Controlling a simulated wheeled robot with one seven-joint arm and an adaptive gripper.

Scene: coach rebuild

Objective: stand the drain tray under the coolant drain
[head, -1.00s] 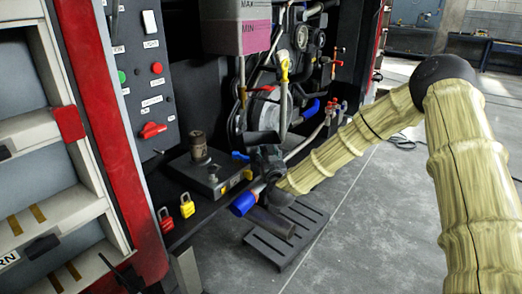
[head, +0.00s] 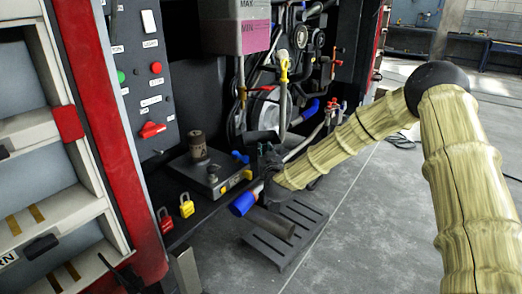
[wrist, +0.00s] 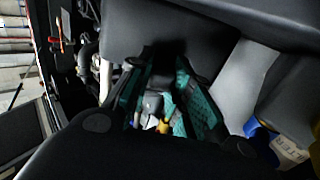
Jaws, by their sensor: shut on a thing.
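My gripper (head: 268,165) is beside the low black shelf at the machine's open bay. In the wrist view its teal-padded fingers (wrist: 160,102) close around a small grey part (wrist: 152,103), with something yellow just beyond it. I cannot tell what the grey part belongs to. A large dark grey surface (wrist: 165,35) spans the view beyond the fingers; I cannot tell whether it is the drain tray. I cannot make out the drain tray or the coolant drain for certain in the head view, where my gripper and wrist cover part of the bay.
A blue-ended cylinder (head: 243,203) lies just below my gripper. A black slatted step (head: 285,235) stands on the floor below. A dark block with a metal post (head: 198,150), a red padlock (head: 165,220) and a yellow padlock (head: 186,205) are left.

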